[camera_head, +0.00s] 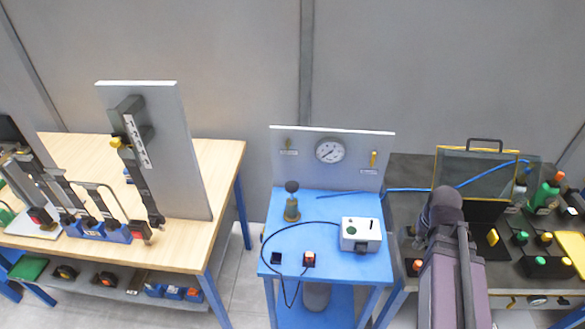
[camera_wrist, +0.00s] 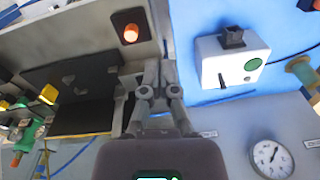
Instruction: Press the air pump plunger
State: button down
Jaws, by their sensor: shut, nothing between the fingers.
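The air pump plunger has a black round knob (camera_head: 292,186) on top of a brass-coloured body (camera_head: 292,209). It stands upright on the left part of the blue table (camera_head: 335,208) in the head view. In the wrist view a brass-coloured part of the pump (camera_wrist: 300,68) shows at the right edge, and its knob is not clear there. My gripper (camera_wrist: 157,75) is shut and empty in the wrist view. It is over the gap between the blue table and the dark bench, apart from the pump. In the head view my arm hides the gripper.
A white box (camera_head: 361,234) with a green button stands right of the pump. A dark cable crosses the blue table. Behind is a panel with a gauge (camera_head: 330,151). A dark bench (camera_head: 480,262) is at right, a wooden table (camera_head: 218,165) at left.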

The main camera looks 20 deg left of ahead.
jog(key=w+a+r+n+g+y+p, duration=0.1)
jog(key=w+a+n, duration=0.4)
jog(key=a, duration=0.6)
jog(key=w+a+r+n+g+y+p, duration=0.1)
jog(key=w+a+r+n+y, duration=0.3)
jog(key=a+n, duration=0.4)
jog(key=w+a+r+n+y+p, duration=0.2)
jog(key=w+a+r+n, duration=0.3)
jog(key=a, duration=1)
jog(key=shift+w+a+r+n+g+y, duration=0.15)
jog(key=shift+w+r+n+g+y, duration=0.2)
jog(key=shift+w+n+y, duration=0.45)
jog(key=shift+a+f, duration=0.1)
jog(key=shift+f, duration=0.1)
jog(key=b, duration=0.8)
send_over(288, 184)
jog(key=d, duration=0.2)
notch_tip(288, 184, down, 8)
jog(key=shift+w+r, duration=0.15)
jog(key=shift+r, duration=0.1)
jog(key=shift+d+f+b, duration=0.15)
jog(key=shift+f+b, duration=1.4)
jog(key=shift+f, duration=0.1)
jog(key=shift+f, duration=0.1)
